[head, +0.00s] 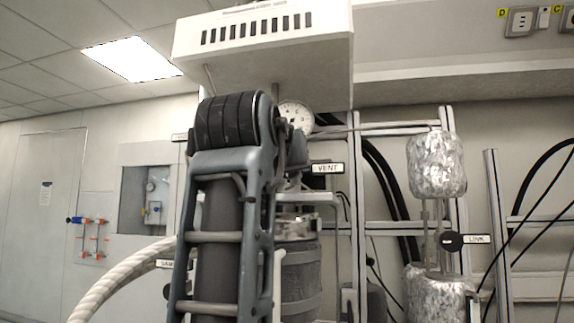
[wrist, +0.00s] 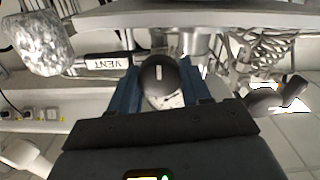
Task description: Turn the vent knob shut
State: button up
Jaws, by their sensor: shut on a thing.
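The vent knob (wrist: 160,78) is a round black knob with a white mark, in the middle of the wrist view. My gripper (wrist: 162,90) has its two blue fingers on either side of the knob and is shut on it. The VENT label (wrist: 107,63) stands beside the knob in the wrist view, appearing upside down. In the head view the VENT label (head: 328,168) shows right of my arm. My arm hides the knob and my gripper there.
A pressure gauge (head: 296,116) sits behind my arm, below a white hood (head: 262,45). A grey reactor vessel (head: 302,280) stands below. A foil-wrapped vessel (head: 437,165) and a black LINK knob (head: 452,241) are to the right. A braided hose (head: 120,280) curves at lower left.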

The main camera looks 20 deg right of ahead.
jog(key=shift+m, duration=0.3)
jog(key=m+b, duration=0.2)
jog(key=m, duration=0.1)
jog(key=m+b, duration=0.2)
jog(key=m, duration=0.3)
jog(key=shift+f, duration=0.1)
jog(key=m+b, duration=0.1)
jog(key=m, duration=0.3)
jog(key=shift+s+m, duration=0.1)
jog(key=shift+m, duration=0.2)
jog(key=m+b, duration=0.1)
jog(key=m, duration=0.3)
jog(key=shift+d+m+b, duration=0.1)
jog(key=shift+m+b, duration=0.2)
jog(key=shift+b, duration=0.1)
jog(key=o, duration=1)
jog(key=shift+o, duration=0.2)
